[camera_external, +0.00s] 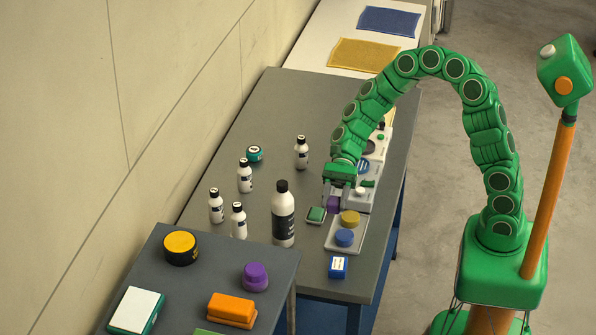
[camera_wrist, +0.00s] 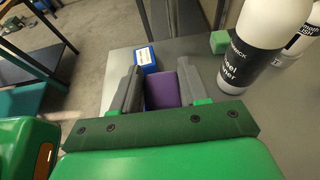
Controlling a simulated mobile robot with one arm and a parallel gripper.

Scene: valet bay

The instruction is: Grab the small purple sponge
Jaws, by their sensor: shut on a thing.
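The small purple sponge (camera_external: 333,203) is a purple block over the grey table, beside a green block and a pale tray. My gripper (camera_external: 335,193) reaches down to it from above. In the wrist view my gripper (camera_wrist: 161,88) has one grey finger on each side of the purple sponge (camera_wrist: 164,92) and is shut on it. The lower part of the sponge is hidden by the gripper's palm in that view. I cannot tell whether the sponge touches the table.
A pale tray (camera_external: 360,221) holds a yellow and a blue round pad. A green block (camera_external: 316,214), a blue box (camera_external: 338,267) and a large white bottle (camera_external: 283,218) stand close by. Several small bottles are to the left.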

